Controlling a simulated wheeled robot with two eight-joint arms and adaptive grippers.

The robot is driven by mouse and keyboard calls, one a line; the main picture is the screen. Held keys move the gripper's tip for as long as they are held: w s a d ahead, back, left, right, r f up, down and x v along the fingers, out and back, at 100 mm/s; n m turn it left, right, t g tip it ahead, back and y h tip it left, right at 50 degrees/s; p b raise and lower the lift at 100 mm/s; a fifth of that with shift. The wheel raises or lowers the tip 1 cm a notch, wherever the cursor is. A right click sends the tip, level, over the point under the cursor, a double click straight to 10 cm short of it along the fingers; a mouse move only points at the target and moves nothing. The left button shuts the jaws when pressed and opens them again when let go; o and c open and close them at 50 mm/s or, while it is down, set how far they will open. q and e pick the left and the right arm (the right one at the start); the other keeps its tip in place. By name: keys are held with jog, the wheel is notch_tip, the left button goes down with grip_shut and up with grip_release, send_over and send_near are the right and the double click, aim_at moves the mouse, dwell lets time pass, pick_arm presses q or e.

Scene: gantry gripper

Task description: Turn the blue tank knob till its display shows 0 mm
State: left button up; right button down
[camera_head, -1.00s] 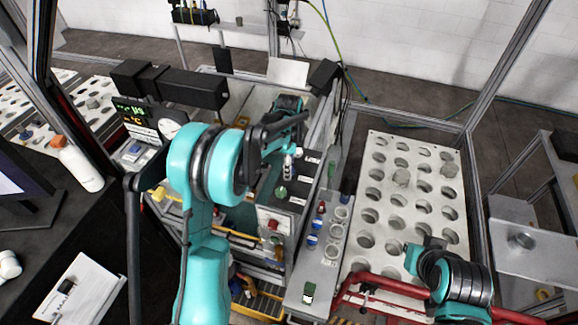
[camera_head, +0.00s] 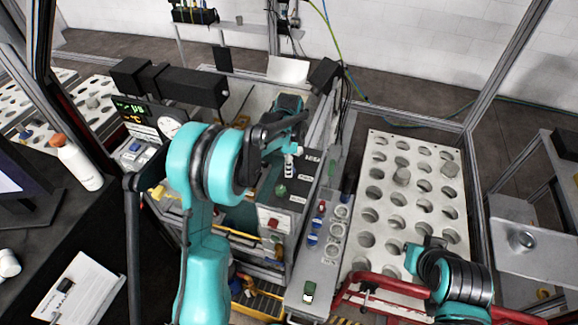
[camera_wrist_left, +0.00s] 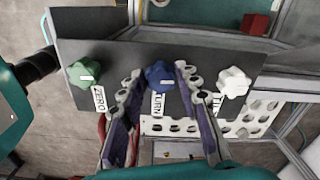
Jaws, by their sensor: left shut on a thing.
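The blue knob (camera_wrist_left: 159,75) is the middle one of three on a dark panel (camera_wrist_left: 110,52) in the left wrist view, above a label that seems to read TURN. My left gripper (camera_wrist_left: 160,84) has one finger on each side of it and is shut on it. In the head view my left gripper (camera_head: 289,158) is over the same panel, where I cannot make out the blue knob. A dark display (camera_head: 132,111) at the left has green and orange characters too small to read. My right gripper is not in view.
A green knob (camera_wrist_left: 84,75) and a white knob (camera_wrist_left: 233,82) flank the blue one. A white rack with holes (camera_head: 388,164) stands to the right of the panel. A grey shelf (camera_head: 318,262) with small coloured items lies between. A white bottle (camera_head: 78,164) stands at the left.

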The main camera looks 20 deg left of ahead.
pick_arm(q)
jog(key=n+b, duration=0.2)
jog(key=n, duration=0.3)
jog(key=n+b, duration=0.2)
jog(key=n, duration=0.4)
jog(key=shift+s+d+n, duration=0.1)
jog(key=shift+n, duration=0.2)
jog(key=n+b, duration=0.1)
jog(key=n, duration=0.4)
jog(key=n+b, duration=0.1)
jog(key=n, duration=0.5)
jog(key=shift+d, duration=0.15)
jog(key=o, duration=1.2)
jog(key=shift+c, duration=0.2)
jog(key=shift+r, duration=0.1)
